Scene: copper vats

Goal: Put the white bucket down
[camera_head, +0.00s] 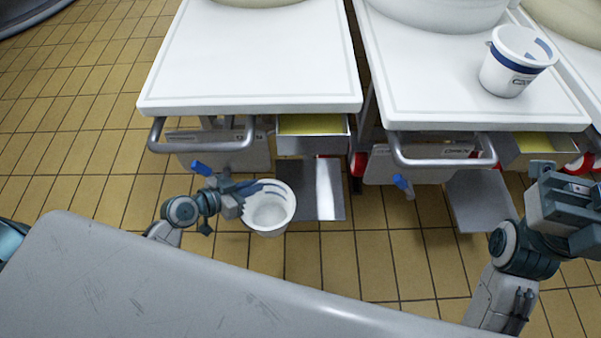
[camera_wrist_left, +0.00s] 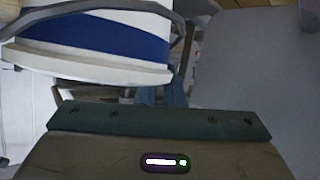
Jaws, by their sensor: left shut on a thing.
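A white bucket (camera_head: 268,208) with a blue band hangs at my left gripper (camera_head: 246,188), low in front of the left white cart. It looks open at the top, and I see into its pale inside. My left gripper is shut on the bucket at its left rim side. In the left wrist view the bucket (camera_wrist_left: 95,45) fills the upper left, with its blue band and a grey handle showing. The fingertips are largely hidden there. My right gripper (camera_head: 565,195) is at the right edge, partly cut off, away from the bucket; its fingers are unclear.
The left white cart (camera_head: 250,60) has a bare top and a bar handle (camera_head: 205,147). The right cart (camera_head: 450,70) carries another white bucket (camera_head: 517,60) with a blue band. A grey tray (camera_head: 322,190) sticks out low beside the held bucket. Tiled floor (camera_head: 350,260) lies below.

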